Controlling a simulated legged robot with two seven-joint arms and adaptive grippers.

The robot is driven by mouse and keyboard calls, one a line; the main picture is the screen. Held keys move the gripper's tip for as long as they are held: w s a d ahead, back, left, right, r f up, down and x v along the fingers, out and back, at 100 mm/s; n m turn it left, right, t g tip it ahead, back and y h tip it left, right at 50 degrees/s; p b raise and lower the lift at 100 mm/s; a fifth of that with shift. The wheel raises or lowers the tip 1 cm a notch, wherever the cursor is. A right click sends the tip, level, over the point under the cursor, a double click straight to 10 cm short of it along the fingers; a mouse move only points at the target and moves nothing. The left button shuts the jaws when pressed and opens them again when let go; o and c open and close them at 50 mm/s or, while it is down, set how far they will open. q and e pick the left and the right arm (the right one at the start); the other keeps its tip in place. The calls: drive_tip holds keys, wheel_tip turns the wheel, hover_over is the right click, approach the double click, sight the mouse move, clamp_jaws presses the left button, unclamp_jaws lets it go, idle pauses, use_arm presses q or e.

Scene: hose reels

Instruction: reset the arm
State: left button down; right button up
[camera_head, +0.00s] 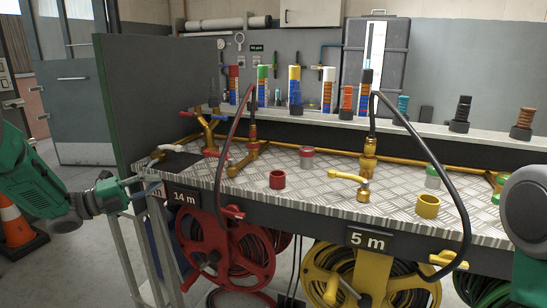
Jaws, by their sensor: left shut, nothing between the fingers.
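My left arm (35,182) comes in green from the left edge. My left gripper (148,187) is shut and empty, just off the left front corner of the metal workbench (320,200), by the "14 m" label. Whether it touches the bench edge I cannot tell. Of my right arm only a green and grey part (535,215) shows at the right edge; its gripper is out of view.
A red hose reel (235,250) and a yellow one (340,275) hang under the bench. Brass valves (364,188), a red cup (277,179) and a yellow cup (428,206) stand on it.

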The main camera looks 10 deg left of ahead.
use_arm(q)
drive_tip(key=s+d+f+n+t+y, duration=0.1)
drive_tip(key=d+f+n+y, duration=0.25)
drive_tip(key=f+n, duration=0.3)
drive_tip(key=s+d+f+n+y, duration=0.1)
drive_tip(key=d+f+n+y, duration=0.3)
drive_tip(key=f, duration=0.3)
drive_tip(key=s+d+f+n+g+y+p, duration=0.1)
drive_tip(key=s+d+f+n+g+y, duration=0.35)
drive_tip(key=s+f+n, duration=0.7)
drive_tip(key=s+f+n+g+y, duration=0.1)
drive_tip(key=s+f+n+g, duration=0.1)
drive_tip(key=s, duration=0.7)
drive_tip(key=s+f+n+g+y, duration=0.1)
drive_tip(key=s+f+n+g, duration=0.1)
drive_tip(key=s, duration=0.8)
drive_tip(key=s+f+n+g+y, duration=0.1)
drive_tip(key=s+f+n+g, duration=0.1)
drive_tip(key=s, duration=0.8)
drive_tip(key=shift+s+d+f+n+g+p, duration=0.2)
drive_tip(key=shift+d+f+n+g+p, duration=0.15)
drive_tip(key=shift+f+g, duration=0.65)
use_arm(e)
drive_tip(key=shift+d+r, duration=0.4)
drive_tip(key=shift+r, duration=0.35)
use_arm(q)
drive_tip(key=shift+a+r+g, duration=0.15)
drive_tip(key=shift+r+g, duration=0.1)
use_arm(e)
drive_tip(key=shift+a, duration=0.1)
